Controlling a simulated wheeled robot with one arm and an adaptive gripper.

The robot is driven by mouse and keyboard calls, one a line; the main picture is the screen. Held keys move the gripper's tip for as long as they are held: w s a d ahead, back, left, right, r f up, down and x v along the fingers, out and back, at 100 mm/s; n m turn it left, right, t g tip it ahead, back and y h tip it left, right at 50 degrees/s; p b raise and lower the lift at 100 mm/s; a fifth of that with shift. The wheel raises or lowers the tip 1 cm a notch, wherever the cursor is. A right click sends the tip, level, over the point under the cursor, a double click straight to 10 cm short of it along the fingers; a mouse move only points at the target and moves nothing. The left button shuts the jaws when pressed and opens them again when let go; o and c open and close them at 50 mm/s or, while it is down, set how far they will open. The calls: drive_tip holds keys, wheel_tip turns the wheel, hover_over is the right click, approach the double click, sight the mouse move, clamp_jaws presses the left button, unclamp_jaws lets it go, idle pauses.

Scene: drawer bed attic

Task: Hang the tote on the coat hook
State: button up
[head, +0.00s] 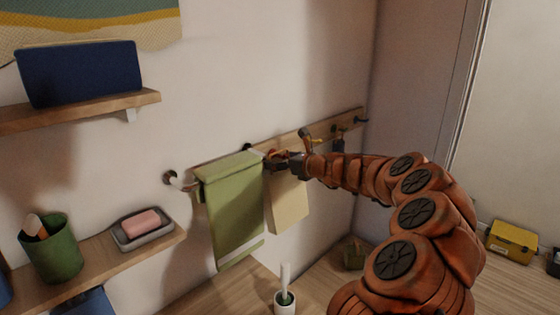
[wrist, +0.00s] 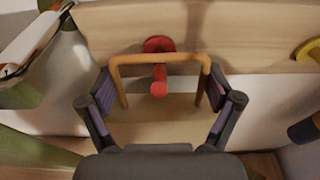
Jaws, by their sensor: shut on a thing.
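The cream tote (head: 289,205) hangs below my gripper (head: 284,161) in front of the wall, just right of the green towel. Its tan arched handle (wrist: 130,60) lies between my fingers (wrist: 160,100) in the wrist view, with its two legs at the left and right fingers. My gripper is shut on this handle. The red coat hook (wrist: 158,88) sits on the wooden rail (head: 233,156), and its peg shows inside the arch, crossing the handle's top bar. I cannot tell whether the handle rests on the peg. My gripper hides the red hook in the head view.
A green towel (head: 233,210) hangs left of the tote. A yellow hook (head: 306,135) and a dark hanging thing (head: 338,146) are to the right on the rail. Shelves hold a green cup (head: 52,252) and a soap dish (head: 143,232).

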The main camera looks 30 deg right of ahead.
drive_tip(key=o, duration=1.4)
drive_tip(key=v, duration=1.2)
drive_tip(key=shift+s, duration=0.1)
